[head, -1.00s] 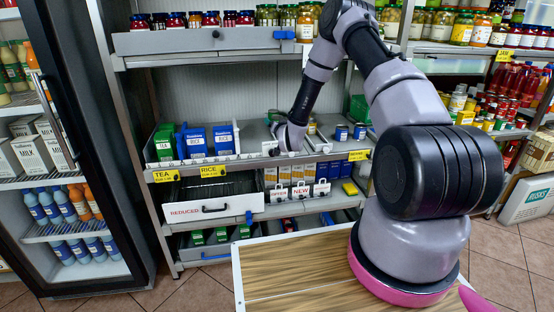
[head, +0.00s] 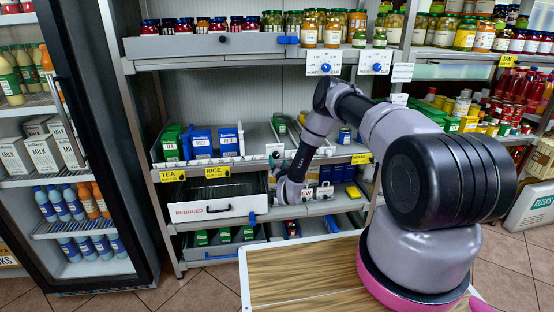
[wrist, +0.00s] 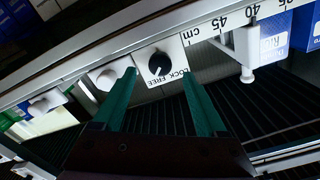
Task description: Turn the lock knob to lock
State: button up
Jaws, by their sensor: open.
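The lock knob (wrist: 158,64) is a round black knob on a white plate (wrist: 171,50) marked LOCK and FREE, with its lettering upside down in the wrist view. I cannot tell which mark it points to. My gripper (wrist: 158,73) is open, its two green fingers pointing at the plate, one to each side of the knob. They look apart from the knob; the remaining depth is unclear. In the head view my wrist (head: 290,188) is low in front of the shelf edge, and the fingertips are too small to make out.
White pegs (wrist: 106,76) stick out beside the plate, and a larger white bracket (wrist: 245,55) hangs on the right. A centimetre scale runs along the rail. A drawer marked REDUCED (head: 212,209) sits below left. Two blue-knobbed dials (head: 325,67) hang from the upper shelf.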

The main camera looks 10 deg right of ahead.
aim_at(276, 156)
jog(key=shift+w, duration=1.95)
grip_shut()
